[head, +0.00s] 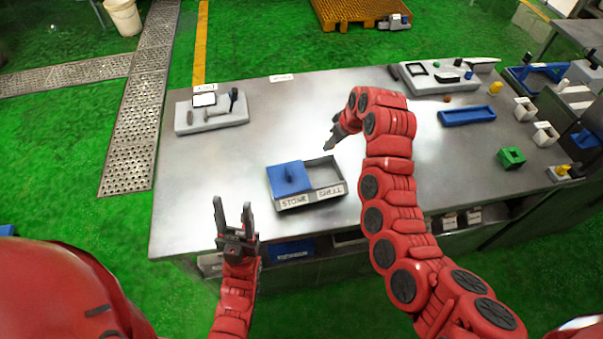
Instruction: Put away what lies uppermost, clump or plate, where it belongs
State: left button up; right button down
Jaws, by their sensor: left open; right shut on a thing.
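A grey two-part bin (333,191) stands mid-table, with front labels reading STONE on the left and SHELL on the right. A blue lid (289,177) with a knob covers the STONE side; the SHELL side is uncovered. My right gripper (329,148) is just behind and above the bin, pointing down-left. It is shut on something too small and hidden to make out. My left gripper (247,212) is open and empty at the table's front edge, left of the bin, fingers pointing up. I cannot make out a clump or plate for certain.
A pale stand (211,118) with a dark upright handle and small items is at the back left. A pale tray (440,78), blue tray (467,116) and green block (511,158) are to the right. The steel table (200,180) is clear left of the bin.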

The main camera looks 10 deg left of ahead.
jog(key=shift+f+b, duration=0.3)
jog(key=shift+f, duration=2.55)
jog(key=shift+c, duration=2.2)
grip_release()
jog(key=p+v, duration=0.5)
jog(key=v, duration=1.2)
jog(key=shift+r+p, duration=0.15)
jog(key=shift+p, duration=0.15)
jog(key=shift+s, duration=0.1)
